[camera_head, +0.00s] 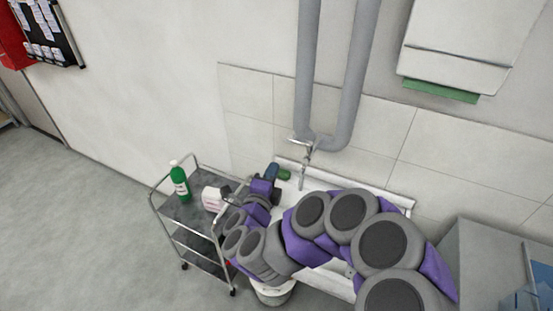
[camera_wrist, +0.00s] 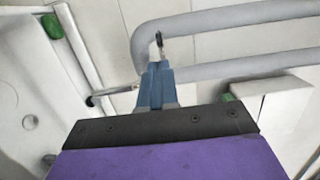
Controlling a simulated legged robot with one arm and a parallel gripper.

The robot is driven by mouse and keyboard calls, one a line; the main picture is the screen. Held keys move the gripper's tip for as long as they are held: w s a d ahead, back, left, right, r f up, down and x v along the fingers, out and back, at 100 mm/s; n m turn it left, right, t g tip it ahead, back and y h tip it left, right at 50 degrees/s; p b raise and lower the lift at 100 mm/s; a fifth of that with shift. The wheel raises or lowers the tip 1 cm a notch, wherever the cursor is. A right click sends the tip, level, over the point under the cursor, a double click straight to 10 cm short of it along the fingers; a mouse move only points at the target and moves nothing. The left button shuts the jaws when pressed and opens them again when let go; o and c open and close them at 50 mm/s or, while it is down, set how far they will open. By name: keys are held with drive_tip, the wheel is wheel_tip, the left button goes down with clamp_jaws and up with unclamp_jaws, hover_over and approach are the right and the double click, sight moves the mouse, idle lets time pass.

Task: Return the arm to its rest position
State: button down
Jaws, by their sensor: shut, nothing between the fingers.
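My arm (camera_head: 350,215), in grey and purple, reaches across the front of the white sink (camera_head: 400,203) in the head view. Its end is bent back near the sink's left end. My gripper (camera_head: 272,171) is seen there small and partly hidden by the wrist. In the wrist view my gripper (camera_wrist: 158,42) points toward the wall pipes, its blue-grey fingers together with nothing between them. No object is held. The fingertips appear apart from the pipes.
A metal trolley (camera_head: 184,243) stands left of my arm, carrying a green bottle (camera_head: 179,182) and a pale pink-white pack (camera_head: 213,198). A white bucket (camera_head: 272,293) is below the arm. A tap (camera_head: 304,160), grey pipes (camera_head: 306,70) and a dispenser (camera_head: 465,45) are along the wall. Left floor is clear.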

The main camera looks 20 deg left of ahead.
drive_tip(key=s+r+n+g+y, duration=0.6)
drive_tip(key=r+n+g+y, duration=0.25)
drive_tip(key=n, duration=0.45)
drive_tip(key=s+d+f+n+g+h, duration=0.3)
drive_tip(key=s+d, duration=0.3)
drive_tip(key=d, duration=0.5)
drive_tip(key=s+d+f+n+g+h, duration=0.25)
drive_tip(key=s+d, duration=0.35)
drive_tip(key=d, duration=0.4)
drive_tip(key=s+d+m+g+h, duration=0.1)
drive_tip(key=s+d+g+h, duration=0.3)
drive_tip(key=s+d, duration=1.1)
drive_tip(key=shift+s+g, duration=0.8)
drive_tip(key=shift+g, duration=0.1)
